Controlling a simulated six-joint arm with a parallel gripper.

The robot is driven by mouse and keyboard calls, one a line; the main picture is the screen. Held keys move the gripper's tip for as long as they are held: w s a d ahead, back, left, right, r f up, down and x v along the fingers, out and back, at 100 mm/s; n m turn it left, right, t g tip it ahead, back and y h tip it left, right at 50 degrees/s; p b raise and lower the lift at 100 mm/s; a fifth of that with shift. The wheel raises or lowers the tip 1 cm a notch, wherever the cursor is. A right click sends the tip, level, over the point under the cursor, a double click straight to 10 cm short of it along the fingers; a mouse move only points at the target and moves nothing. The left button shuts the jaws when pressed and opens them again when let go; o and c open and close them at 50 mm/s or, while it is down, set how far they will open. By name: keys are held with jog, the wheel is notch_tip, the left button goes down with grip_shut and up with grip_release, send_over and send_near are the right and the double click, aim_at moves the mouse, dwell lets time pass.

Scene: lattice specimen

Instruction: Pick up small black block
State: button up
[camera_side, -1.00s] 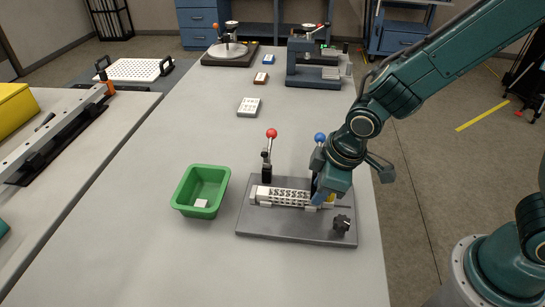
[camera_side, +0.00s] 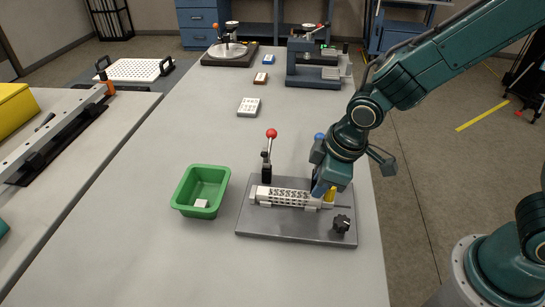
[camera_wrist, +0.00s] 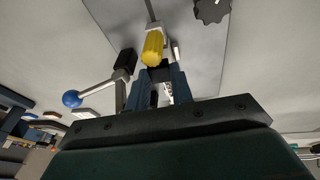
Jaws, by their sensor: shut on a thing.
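My gripper (camera_side: 318,192) is over the right end of the fixture, beside the yellow handle. In the wrist view its two blue fingers (camera_wrist: 160,88) are shut on a small black block (camera_wrist: 160,74), seen between the fingertips. In the side view the block is hidden by the gripper. The grey fixture plate (camera_side: 285,230) carries a white lattice specimen (camera_side: 288,197) lying level to the left of the fingertips. I cannot tell whether the block is clear of the fixture.
A red-knobbed lever clamp (camera_side: 267,155) stands behind the lattice; a blue-knobbed lever (camera_wrist: 72,98) is close to the gripper. The yellow handle (camera_side: 330,195) and a black knob (camera_side: 341,223) are on the right.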

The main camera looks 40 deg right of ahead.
jog(key=w+a, duration=2.2)
jog(key=shift+w+a+f, duration=0.1)
jog(key=shift+w+a, duration=0.15)
jog(key=shift+a, duration=0.05)
jog(key=shift+d+m, duration=0.1)
jog(key=shift+m, duration=0.2)
dwell(0.5)
